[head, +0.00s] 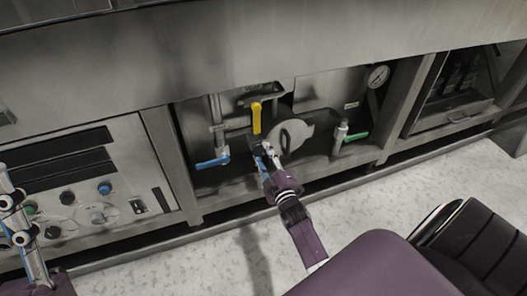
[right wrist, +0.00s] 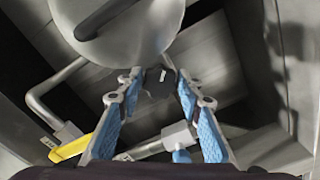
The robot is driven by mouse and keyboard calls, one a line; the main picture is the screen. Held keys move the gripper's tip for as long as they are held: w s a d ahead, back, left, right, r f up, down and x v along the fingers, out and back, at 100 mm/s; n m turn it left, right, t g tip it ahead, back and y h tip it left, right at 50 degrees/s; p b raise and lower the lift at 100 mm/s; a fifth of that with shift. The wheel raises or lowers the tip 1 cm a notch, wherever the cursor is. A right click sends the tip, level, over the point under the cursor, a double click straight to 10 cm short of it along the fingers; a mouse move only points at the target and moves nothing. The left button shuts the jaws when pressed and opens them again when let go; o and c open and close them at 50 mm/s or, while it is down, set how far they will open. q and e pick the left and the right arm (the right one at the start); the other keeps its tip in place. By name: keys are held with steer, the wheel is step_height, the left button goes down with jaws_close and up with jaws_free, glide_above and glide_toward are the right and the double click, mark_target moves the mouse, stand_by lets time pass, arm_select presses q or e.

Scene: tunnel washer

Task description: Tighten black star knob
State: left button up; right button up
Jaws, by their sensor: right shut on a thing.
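The black star knob (right wrist: 160,83) shows in the right wrist view as a small dark piece between the fingertips of my right gripper (right wrist: 159,78). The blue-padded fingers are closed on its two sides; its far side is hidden. In the head view my right gripper (head: 265,151) reaches into the open bay below the yellow lever, and it mostly covers the knob there. My left gripper (head: 20,215) is at the left edge of the head view, partly cut off, away from the bay; its opening cannot be judged.
A yellow lever (head: 256,117), a round grey cover (head: 291,133) with a dark handle, a blue-handled valve (head: 212,162) and a green-handled valve (head: 354,137) surround the right gripper. A gauge (head: 378,76) is at upper right. A control panel (head: 85,185) is left. Speckled floor lies in front.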

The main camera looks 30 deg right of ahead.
steer(key=m+p, duration=0.1)
steer(key=m, duration=0.2)
steer(key=shift+m+p, duration=0.3)
steer(key=shift+m, duration=0.1)
steer(key=m+p, duration=0.1)
steer(key=m, duration=0.3)
arm_select(q)
steer(key=w+f+g+y, duration=0.1)
steer(key=w+f+g, duration=0.3)
steer(key=f, duration=0.4)
steer(key=w+f+g+y, duration=0.2)
steer(key=w+f+g, duration=0.3)
steer(key=f, duration=0.3)
steer(key=shift+w+d+g+p, duration=0.3)
arm_select(e)
steer(key=shift+a+f+m, duration=0.1)
steer(key=shift+f+m, duration=0.05)
steer(key=shift+m, duration=0.45)
arm_select(q)
steer(key=shift+r, duration=0.1)
arm_select(e)
steer(key=o, duration=1.2)
steer(key=shift+c, duration=0.2)
steer(key=v, duration=1.2)
